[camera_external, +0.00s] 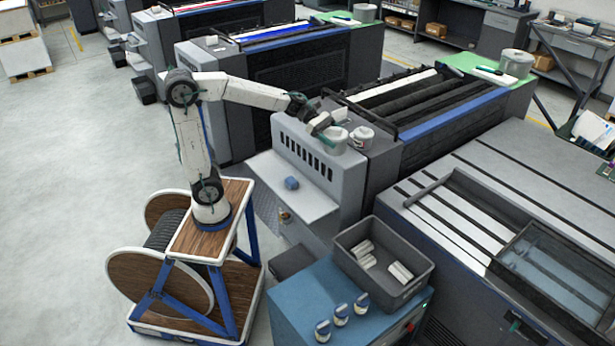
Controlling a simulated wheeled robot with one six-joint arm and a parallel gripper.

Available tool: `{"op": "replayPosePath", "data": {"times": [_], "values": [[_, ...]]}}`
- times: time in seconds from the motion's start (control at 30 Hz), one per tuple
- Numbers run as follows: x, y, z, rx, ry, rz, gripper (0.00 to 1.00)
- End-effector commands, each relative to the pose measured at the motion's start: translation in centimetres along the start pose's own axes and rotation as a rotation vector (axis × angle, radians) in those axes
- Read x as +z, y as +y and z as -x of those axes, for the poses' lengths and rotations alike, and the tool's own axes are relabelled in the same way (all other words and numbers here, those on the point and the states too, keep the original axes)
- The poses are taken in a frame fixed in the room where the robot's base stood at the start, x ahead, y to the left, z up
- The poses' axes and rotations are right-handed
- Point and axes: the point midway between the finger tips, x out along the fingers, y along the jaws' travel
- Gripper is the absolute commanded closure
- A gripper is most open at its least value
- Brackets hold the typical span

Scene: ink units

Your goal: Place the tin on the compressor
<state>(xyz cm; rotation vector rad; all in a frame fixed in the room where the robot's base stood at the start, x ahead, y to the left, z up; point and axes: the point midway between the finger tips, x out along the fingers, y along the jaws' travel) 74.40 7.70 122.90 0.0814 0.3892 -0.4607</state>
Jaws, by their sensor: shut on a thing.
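My gripper (327,125) is at the near end of the middle press, shut on a pale grey round tin (335,141). The fingers partly hide the tin's upper left side. The tin is at or just above the press top; I cannot tell whether it touches. The blue cabinet (289,299) at the bottom centre appears to be the compressor. A dark grey crate with white rolls stands on its back part, and several small blue-and-white jars stand along its front.
A white lidded pot (361,138) stands right beside the held tin. The dark grey crate (411,291) takes up much of the cabinet top; bare blue surface shows left of it. A small blue object (291,183) lies on the press's lower shelf (268,172).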

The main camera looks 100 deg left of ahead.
Motion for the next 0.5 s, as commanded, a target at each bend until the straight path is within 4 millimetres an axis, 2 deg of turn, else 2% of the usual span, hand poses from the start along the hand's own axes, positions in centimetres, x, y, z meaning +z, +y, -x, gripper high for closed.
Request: {"op": "replayPosePath", "data": {"times": [0.03,0.2,0.3,0.5], "values": [[0.6,-2.8,-1.1,-0.06,-0.001,-0.027,0.61],[1.2,-10.9,-3.3,-0.241,0.001,-0.101,0.61],[1.3,-14.8,-3.9,-0.328,0.003,-0.136,0.61],[1.2,-20.3,-4.2,-0.451,0.005,-0.184,0.61]]}}
